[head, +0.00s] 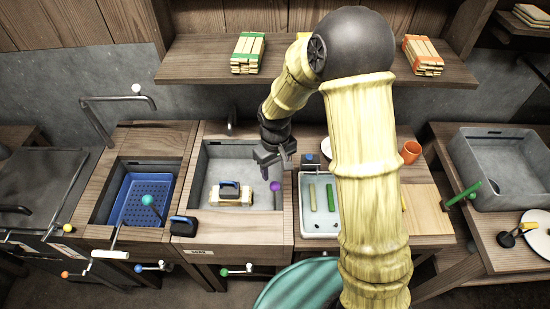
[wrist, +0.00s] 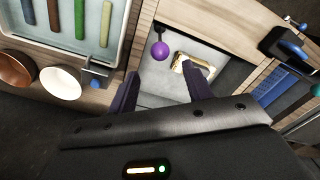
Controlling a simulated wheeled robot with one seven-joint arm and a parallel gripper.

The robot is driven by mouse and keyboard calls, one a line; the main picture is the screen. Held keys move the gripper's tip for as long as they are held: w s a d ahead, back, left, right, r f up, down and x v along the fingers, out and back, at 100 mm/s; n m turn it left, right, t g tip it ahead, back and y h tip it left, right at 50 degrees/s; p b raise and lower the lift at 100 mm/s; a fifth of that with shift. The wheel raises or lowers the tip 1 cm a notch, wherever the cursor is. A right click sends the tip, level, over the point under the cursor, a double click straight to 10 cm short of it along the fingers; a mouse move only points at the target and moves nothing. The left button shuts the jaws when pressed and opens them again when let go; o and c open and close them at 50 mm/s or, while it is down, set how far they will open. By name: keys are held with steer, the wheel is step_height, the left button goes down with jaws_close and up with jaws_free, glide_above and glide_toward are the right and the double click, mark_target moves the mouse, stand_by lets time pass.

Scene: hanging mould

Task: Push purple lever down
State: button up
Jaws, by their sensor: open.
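The purple lever (head: 275,186) has a round purple knob on a thin rod, at the right side of the middle grey basin. In the wrist view the knob (wrist: 160,50) shows just beyond the gap between my fingertips, with its rod running toward the top edge. My gripper (head: 268,160) is over that basin, just above and left of the knob in the head view. In the wrist view my gripper (wrist: 160,70) is open with nothing between its fingers. I cannot tell the exact gap to the knob; no contact is visible.
A tray with green strips (head: 306,228) stands to the right. A blue perforated basin (head: 133,212) with a teal-knobbed lever (head: 148,200) is left. A shelf (head: 200,62) runs behind.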

step_height(320, 180, up, 5)
steer(key=shift+f, duration=0.15)
steer(key=shift+d, duration=0.1)
stand_by(0.4)
steer(key=s+d+r+m+t, duration=0.1)
steer(key=s+d+r+m, duration=0.1)
steer(key=s+d, duration=0.4)
steer(key=s+d+r+m+t, duration=0.1)
steer(key=s+d+r+m, duration=0.2)
steer(key=s+d, duration=0.3)
steer(key=shift+s+d+m+t, duration=0.15)
steer(key=shift+d+m+t, duration=0.15)
steer(key=shift+d+m, duration=0.5)
steer(key=shift+r, duration=0.1)
steer(key=shift+c, duration=0.2)
